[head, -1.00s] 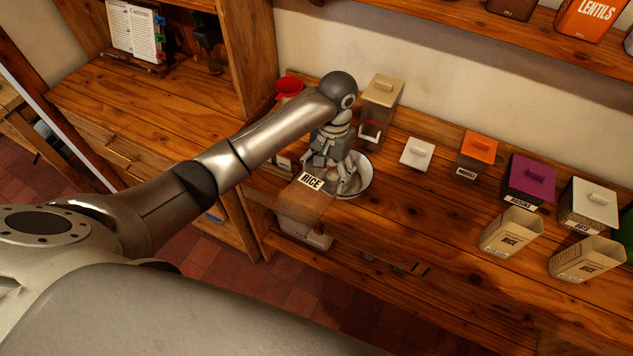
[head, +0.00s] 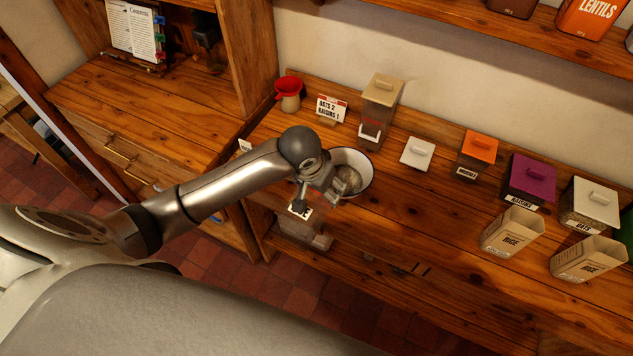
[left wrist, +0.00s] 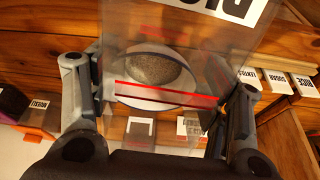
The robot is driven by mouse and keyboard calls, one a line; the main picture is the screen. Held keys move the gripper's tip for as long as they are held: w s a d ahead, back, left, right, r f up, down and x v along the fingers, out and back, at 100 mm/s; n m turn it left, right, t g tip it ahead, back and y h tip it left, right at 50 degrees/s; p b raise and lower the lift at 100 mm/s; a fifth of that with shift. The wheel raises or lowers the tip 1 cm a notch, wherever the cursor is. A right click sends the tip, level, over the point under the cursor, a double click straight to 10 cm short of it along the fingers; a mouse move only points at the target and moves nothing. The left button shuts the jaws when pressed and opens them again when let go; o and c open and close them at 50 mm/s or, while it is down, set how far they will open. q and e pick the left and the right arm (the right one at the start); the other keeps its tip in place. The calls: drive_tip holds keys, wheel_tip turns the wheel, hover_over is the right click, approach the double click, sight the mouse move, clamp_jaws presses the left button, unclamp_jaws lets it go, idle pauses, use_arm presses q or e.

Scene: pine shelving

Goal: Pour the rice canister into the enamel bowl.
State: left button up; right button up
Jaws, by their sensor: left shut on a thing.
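The clear rice canister (head: 303,213) is in my left gripper (head: 323,191), at the counter's front edge. Its RICE label is partly covered by a finger in the head view. The left wrist view shows the canister (left wrist: 205,32) between both fingers, with a red line on its see-through wall and no grain visible in the part shown. The white enamel bowl (head: 365,186) with a dark rim stands on the counter just behind the gripper. Pale grain lies in it. The bowl (left wrist: 150,104) shows through the canister in the left wrist view. My right gripper is not in view.
A white lid (head: 417,153) lies right of the bowl. A tan-lidded dispenser (head: 381,100), a sign (head: 331,108) and a red-topped funnel (head: 289,92) stand behind. The counter's front middle is clear.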

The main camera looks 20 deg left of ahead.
sight(312, 190)
use_arm(q)
drive_tip(key=shift+s+r+t, duration=0.25)
drive_tip(key=shift+s+t, duration=0.15)
drive_tip(key=shift+t, duration=0.2)
drive_tip(key=t+b, duration=0.1)
drive_tip(key=s+t, duration=0.1)
drive_tip(key=shift+s+a+r+t+b, duration=0.2)
drive_tip(key=shift+s+r+t+b, duration=0.1)
drive_tip(key=shift+r+b, duration=0.1)
drive_tip(key=shift+s+r+t+h+b, duration=0.35)
drive_tip(key=shift+t+b, duration=0.45)
drive_tip(key=shift+b, duration=0.2)
drive_tip(key=shift+r, duration=0.2)
drive_tip(key=shift+r+t, duration=0.3)
